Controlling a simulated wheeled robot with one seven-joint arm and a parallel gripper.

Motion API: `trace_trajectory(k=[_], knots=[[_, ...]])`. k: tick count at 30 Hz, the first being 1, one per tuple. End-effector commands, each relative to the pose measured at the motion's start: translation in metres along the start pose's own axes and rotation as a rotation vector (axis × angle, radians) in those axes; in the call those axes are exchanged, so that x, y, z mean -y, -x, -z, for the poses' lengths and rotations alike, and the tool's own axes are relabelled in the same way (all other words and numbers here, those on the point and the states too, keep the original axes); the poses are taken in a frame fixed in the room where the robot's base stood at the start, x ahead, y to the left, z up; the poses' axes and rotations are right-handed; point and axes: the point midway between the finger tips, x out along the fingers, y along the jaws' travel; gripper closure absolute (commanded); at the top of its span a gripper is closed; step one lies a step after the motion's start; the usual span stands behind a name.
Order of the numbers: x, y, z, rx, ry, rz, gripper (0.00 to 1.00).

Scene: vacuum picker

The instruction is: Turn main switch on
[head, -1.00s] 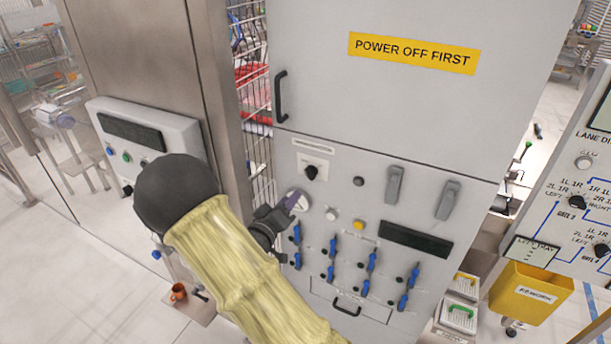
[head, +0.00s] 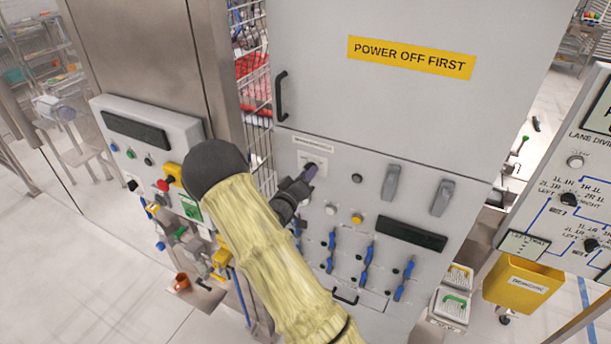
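The grey cabinet (head: 420,130) carries a yellow "POWER OFF FIRST" sign (head: 410,57) on its upper door. Below the door, a small white label plate (head: 312,157) marks the spot of the black rotary knob, which I take to be the main switch. My gripper (head: 308,174), dark with purplish fingertips, lies over that spot and hides the knob. I cannot tell whether the fingers touch or grip it, nor whether they are open or shut. The knob's position is hidden.
Close by on the panel are a round black button (head: 357,178), a yellow button (head: 356,218), two grey handles (head: 392,182) and several blue levers (head: 331,240). A control box (head: 150,135) is at left. A yellow bin (head: 522,285) stands at right.

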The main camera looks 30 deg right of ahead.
Motion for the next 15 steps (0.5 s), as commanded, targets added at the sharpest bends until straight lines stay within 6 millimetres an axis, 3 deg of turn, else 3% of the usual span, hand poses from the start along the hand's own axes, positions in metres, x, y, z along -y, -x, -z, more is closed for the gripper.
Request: trace_trajectory(k=[1,5,15], knots=[[0.0,0.0002,0.0001,0.0,0.0,0.0,0.77],[0.0,0.0003,0.0002,0.0,0.0,0.0,1.0],[0.0013,0.0006,-0.0006,0.0,-0.021,0.001,1.0]])
